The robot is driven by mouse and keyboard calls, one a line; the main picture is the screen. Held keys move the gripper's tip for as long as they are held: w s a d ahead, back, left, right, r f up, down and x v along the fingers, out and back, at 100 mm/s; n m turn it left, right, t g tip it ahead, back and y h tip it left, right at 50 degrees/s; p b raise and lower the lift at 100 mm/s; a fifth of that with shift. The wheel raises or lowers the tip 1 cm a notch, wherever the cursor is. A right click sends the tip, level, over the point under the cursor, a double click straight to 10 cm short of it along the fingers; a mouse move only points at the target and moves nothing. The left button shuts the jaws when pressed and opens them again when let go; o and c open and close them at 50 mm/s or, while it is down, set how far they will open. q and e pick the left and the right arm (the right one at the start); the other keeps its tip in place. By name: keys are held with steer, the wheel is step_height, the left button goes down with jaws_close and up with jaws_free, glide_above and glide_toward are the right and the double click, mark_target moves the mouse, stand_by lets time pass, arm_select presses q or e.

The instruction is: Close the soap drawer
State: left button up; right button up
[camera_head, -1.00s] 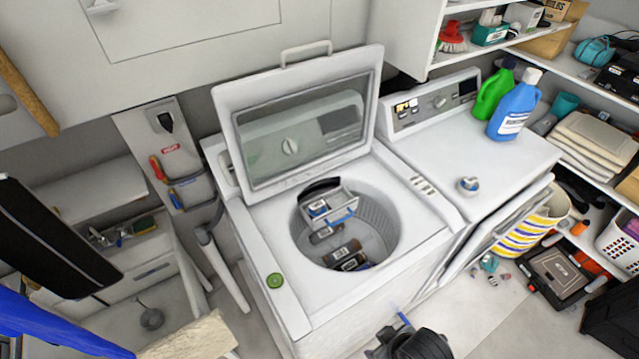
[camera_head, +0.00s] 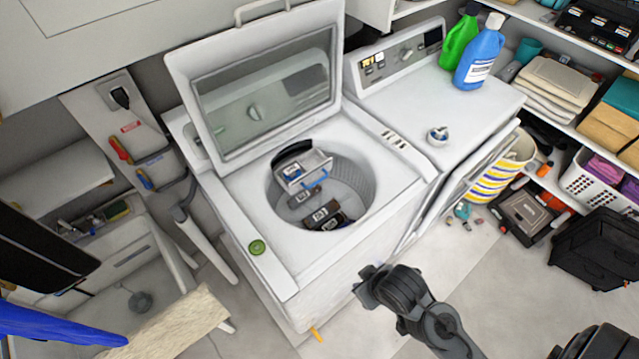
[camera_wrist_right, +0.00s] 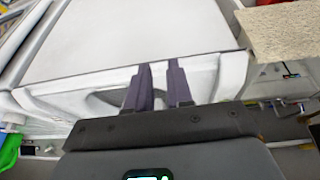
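The soap drawer (camera_head: 303,172) is a small pale tray with a blue handle, inside the open top of the washing machine (camera_head: 283,270). It sticks out from the back rim over the drum and stands open. The washer lid (camera_head: 262,85) is raised. My right gripper (camera_head: 365,283) is low in front of the washer, well apart from the drawer. In the right wrist view its two purple fingers (camera_wrist_right: 160,85) are slightly apart with nothing seen between them, in front of a white surface. My left gripper is out of view.
A dryer (camera_head: 435,110) with green (camera_head: 460,42) and blue (camera_head: 480,52) bottles stands right of the washer. A beige slab (camera_head: 165,325) lies at lower left. A striped basket (camera_head: 497,170) and black case (camera_head: 595,248) stand right. Floor is free beside my right arm.

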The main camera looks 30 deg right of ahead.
steer(key=w+d+f+m+t+b, duration=0.1)
steer(key=w+d+m, duration=0.1)
steer(key=w, duration=0.2)
steer(key=w+d+f+m+t+b, duration=0.1)
steer(key=w+d+f+m+b, duration=0.1)
steer(key=w, duration=0.3)
steer(key=w+d+f+m+t+b, duration=0.1)
steer(key=w+d+f+m, duration=0.1)
steer(key=w+d, duration=0.1)
steer(key=shift+w+d+f+h+b, duration=0.1)
steer(key=shift+w+d+h+b, duration=0.3)
steer(key=shift+w, duration=0.25)
jaws_close()
steer(key=w+d+f+m+t+y+b, duration=0.1)
steer(key=w+d+f+m+t+b, duration=0.1)
steer(key=w+d+m, duration=0.3)
steer(key=w+d+f+m+t+y+b, duration=0.1)
steer(key=w+d+f+m+b, duration=0.1)
steer(key=w+m, duration=0.45)
steer(key=w+a+f+b, duration=0.1)
steer(key=w+f, duration=0.3)
steer(key=w, duration=0.7)
steer(key=shift+w+f+b, duration=0.3)
steer(key=shift+w+f, duration=0.1)
steer(key=shift+a, duration=0.1)
